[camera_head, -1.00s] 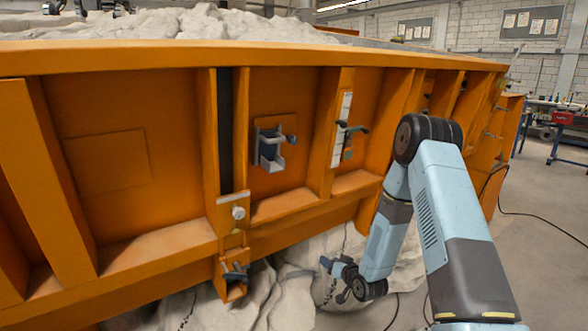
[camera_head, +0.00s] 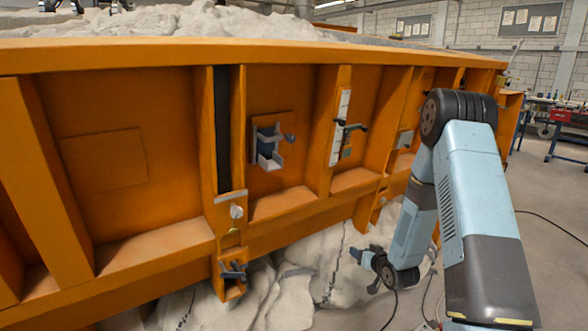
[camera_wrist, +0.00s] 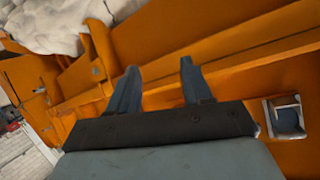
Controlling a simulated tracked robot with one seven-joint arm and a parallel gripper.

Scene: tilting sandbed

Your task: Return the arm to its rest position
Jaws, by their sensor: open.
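My arm (camera_head: 470,200) stands at the right of the head view, its elbow raised and its forearm hanging down. My gripper (camera_head: 366,258) is low at the arm's end, in front of the pale rock and sand below the orange sandbed wall. In the wrist view my gripper (camera_wrist: 158,80) shows two blue-grey fingers apart with nothing between them. The orange sandbed (camera_head: 110,222) lies behind the fingers in that view. No contact between gripper and wall shows.
The ribbed wall carries a blue-grey bracket (camera_head: 268,148), a white scale strip (camera_head: 340,125) and a lower bracket (camera_head: 233,272). Pale rock (camera_head: 300,270) lies beneath. Cables cross the floor (camera_head: 545,190) at right, where there is free room. A red-fronted bench (camera_head: 566,145) stands farther back.

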